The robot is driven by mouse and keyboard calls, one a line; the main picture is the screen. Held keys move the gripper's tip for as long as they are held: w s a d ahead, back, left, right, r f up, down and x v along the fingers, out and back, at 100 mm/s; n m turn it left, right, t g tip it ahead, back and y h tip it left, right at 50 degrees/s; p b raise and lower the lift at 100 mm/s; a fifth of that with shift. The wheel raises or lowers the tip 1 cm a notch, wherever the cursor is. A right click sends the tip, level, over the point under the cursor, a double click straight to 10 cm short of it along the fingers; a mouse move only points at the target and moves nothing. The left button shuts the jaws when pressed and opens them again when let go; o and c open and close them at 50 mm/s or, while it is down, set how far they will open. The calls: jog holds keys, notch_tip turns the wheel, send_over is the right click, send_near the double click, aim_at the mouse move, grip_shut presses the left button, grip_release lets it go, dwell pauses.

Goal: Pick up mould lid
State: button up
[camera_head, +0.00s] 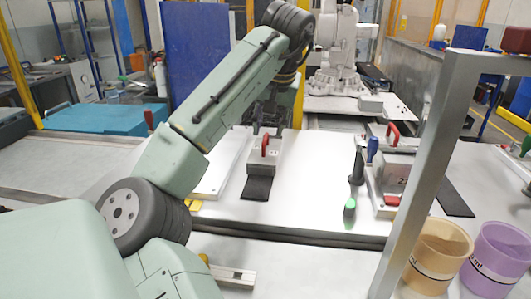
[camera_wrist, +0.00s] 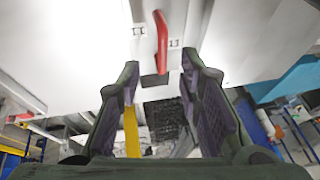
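A grey mould lid (camera_head: 272,151) with an upright red handle (camera_head: 265,145) sits on the white bench, left of the picture's middle in the head view. In the head view my gripper (camera_head: 268,120) is small and dark, close above the handle, and partly hidden by my arm.
A second mould (camera_head: 394,172) with a red handle stands to the right on the bench. A black-and-green tool (camera_head: 355,170) is left of it. A grey post (camera_head: 425,165), a tan cup (camera_head: 438,250) and a purple cup (camera_head: 495,255) are at front right.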

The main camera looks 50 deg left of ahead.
aim_at(266, 135)
jog(key=x, duration=0.3)
jog(key=shift+a+f, duration=0.25)
jog(key=shift+f, duration=0.05)
jog(key=shift+c, duration=0.6)
grip_shut()
